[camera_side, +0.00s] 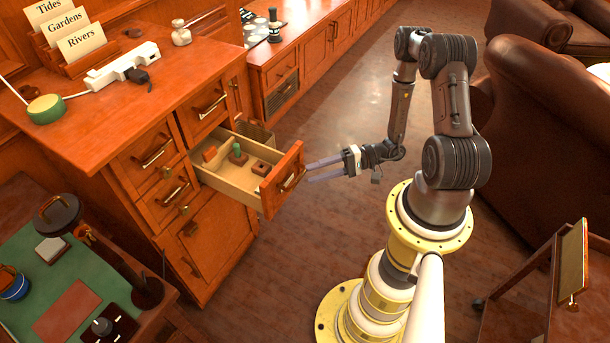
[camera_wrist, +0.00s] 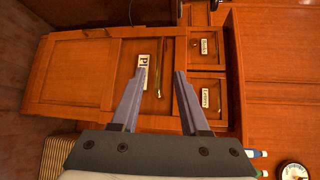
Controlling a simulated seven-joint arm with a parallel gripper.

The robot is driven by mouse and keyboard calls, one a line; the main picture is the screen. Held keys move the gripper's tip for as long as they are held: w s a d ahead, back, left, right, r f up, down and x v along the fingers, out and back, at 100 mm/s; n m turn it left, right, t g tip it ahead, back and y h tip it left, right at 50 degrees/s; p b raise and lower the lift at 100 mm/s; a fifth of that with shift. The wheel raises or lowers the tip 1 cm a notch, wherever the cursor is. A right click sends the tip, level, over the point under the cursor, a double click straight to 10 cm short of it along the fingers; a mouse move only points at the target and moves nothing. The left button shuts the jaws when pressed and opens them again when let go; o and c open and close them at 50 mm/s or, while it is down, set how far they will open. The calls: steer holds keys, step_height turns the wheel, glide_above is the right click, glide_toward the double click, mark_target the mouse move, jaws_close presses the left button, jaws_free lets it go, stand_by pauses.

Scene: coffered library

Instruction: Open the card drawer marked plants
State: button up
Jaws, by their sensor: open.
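In the side view, one drawer (camera_side: 225,182) of the wooden cabinet stands pulled well out, with small items inside. My gripper (camera_side: 312,171) is open, its two fingers pointing at that drawer's front (camera_side: 284,180), close to the handle (camera_side: 290,181). I see nothing between the fingers. In the wrist view, a white label (camera_wrist: 143,67) beginning "Pl" shows beyond my gripper (camera_wrist: 160,74), with a thin brass handle (camera_wrist: 162,68) beside it. The left fingertip partly covers the label. I cannot read any label on the open drawer in the side view.
Other cabinet drawers (camera_side: 150,156) are closed. The cabinet top (camera_side: 120,105) holds a card rack (camera_side: 75,45), a white power strip (camera_side: 122,66) and a green round object (camera_side: 46,109). A green-topped desk (camera_side: 75,280) stands front left, leather armchairs (camera_side: 545,130) at right. Open floor (camera_side: 340,120) lies behind my arm.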

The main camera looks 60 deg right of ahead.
steer(key=shift+v, duration=1.05)
steer(key=a+r+n+g+h, duration=0.1)
steer(key=a+r+n+g, duration=0.25)
steer(key=r+g, duration=0.4)
steer(key=a+r+n+g+h, duration=0.1)
steer(key=a+r+n+g, duration=0.3)
steer(key=r, duration=0.7)
steer(key=s+a+r+n+t+h, duration=0.1)
steer(key=s+r+t+h, duration=0.1)
steer(key=s+r+h, duration=0.3)
steer(key=s+a+r+n+t+h, duration=0.1)
steer(key=s+r+n+t+h, duration=0.1)
steer(key=s+r, duration=0.4)
step_height(320, 180, up, 5)
steer(key=t+h, duration=0.1)
steer(key=h, duration=0.1)
steer(key=shift+s+t+h, duration=0.35)
steer(key=shift+h, duration=0.05)
